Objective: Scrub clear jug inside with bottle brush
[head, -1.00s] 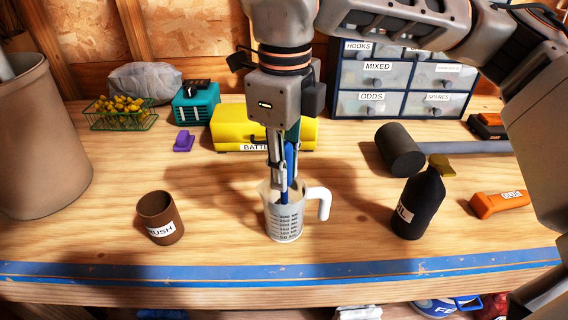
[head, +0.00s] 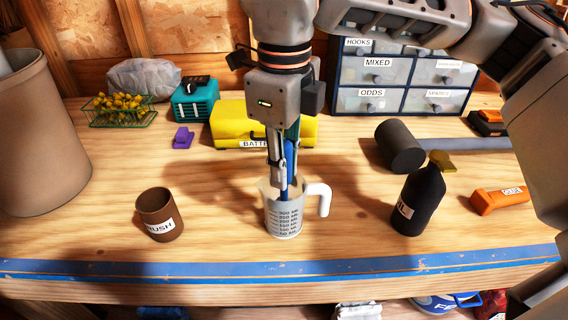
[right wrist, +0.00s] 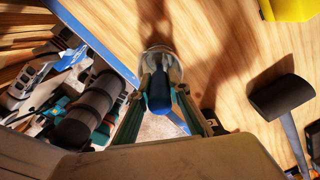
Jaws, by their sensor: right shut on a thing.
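The clear jug (head: 284,222) with printed volume marks and a white handle stands upright on the bench, near the middle front. My right gripper (head: 284,165) points straight down above it, shut on the blue handle of the bottle brush (head: 289,158). The brush's lower end is inside the jug's mouth; its bristles are hidden. In the right wrist view the blue handle (right wrist: 159,92) sits between the fingers, over the jug's rim (right wrist: 160,52). A brown cup labelled as the brush's holder (head: 160,214) stands to the left. My left gripper does not show.
A dark bottle with a yellowish top (head: 418,202) stands right of the jug. Behind are a yellow battery box (head: 232,125), a mallet (head: 400,148) and drawers (head: 404,75). Blue tape (head: 120,271) runs along the front edge. Bench between cup and jug is clear.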

